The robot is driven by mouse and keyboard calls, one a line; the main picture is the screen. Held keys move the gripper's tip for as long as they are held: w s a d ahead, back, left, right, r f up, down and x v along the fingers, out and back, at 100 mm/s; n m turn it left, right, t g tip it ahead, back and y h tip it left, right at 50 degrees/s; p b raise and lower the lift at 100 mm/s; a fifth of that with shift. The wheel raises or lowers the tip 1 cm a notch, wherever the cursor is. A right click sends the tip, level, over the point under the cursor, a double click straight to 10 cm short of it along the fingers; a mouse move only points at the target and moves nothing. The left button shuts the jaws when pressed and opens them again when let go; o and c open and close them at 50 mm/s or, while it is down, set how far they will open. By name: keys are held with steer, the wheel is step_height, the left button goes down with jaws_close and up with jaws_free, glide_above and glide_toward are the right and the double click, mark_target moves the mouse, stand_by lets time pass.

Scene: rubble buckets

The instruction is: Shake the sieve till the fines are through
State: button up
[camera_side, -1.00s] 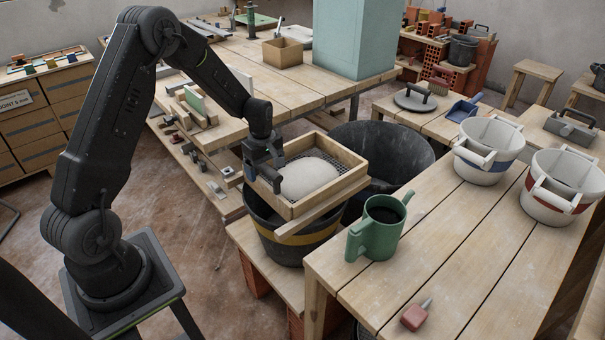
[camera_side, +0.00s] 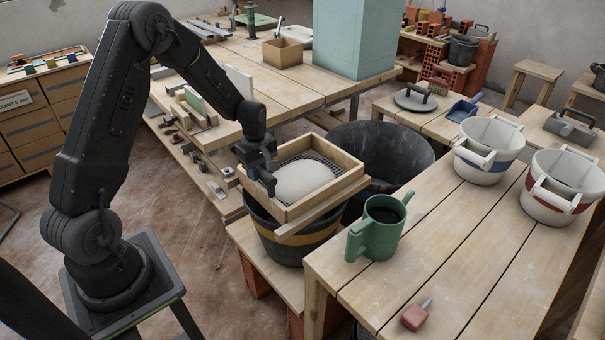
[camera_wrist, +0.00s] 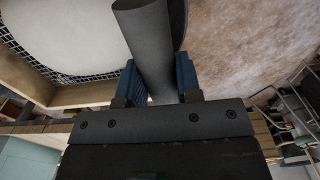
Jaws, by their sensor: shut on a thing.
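The sieve (camera_side: 327,196) is a square wooden frame with dark mesh. It sits level over a black bucket with a yellow band (camera_side: 292,243), whose inside is hidden. A smooth pale heap (camera_side: 304,181) lies on the mesh, with bare mesh around it. It also shows in the wrist view (camera_wrist: 65,35). My gripper (camera_side: 264,178) is at the sieve's left side. In the wrist view its blue-padded fingers (camera_wrist: 158,82) are shut on a dark grey round handle (camera_wrist: 150,45). Whether fines are falling cannot be seen.
A large dark tub (camera_side: 395,150) stands right behind the sieve. Two white buckets (camera_side: 485,165) stand farther right. A wooden slat (camera_side: 312,219) runs under the sieve's front.

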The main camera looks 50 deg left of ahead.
steer(key=s, duration=0.5)
steer(key=w, duration=0.7)
stand_by(0.8)
steer(key=shift+s, duration=2.1)
steer(key=o, duration=1.7)
steer(key=shift+r, duration=0.1)
steer(key=shift+r, duration=3.9)
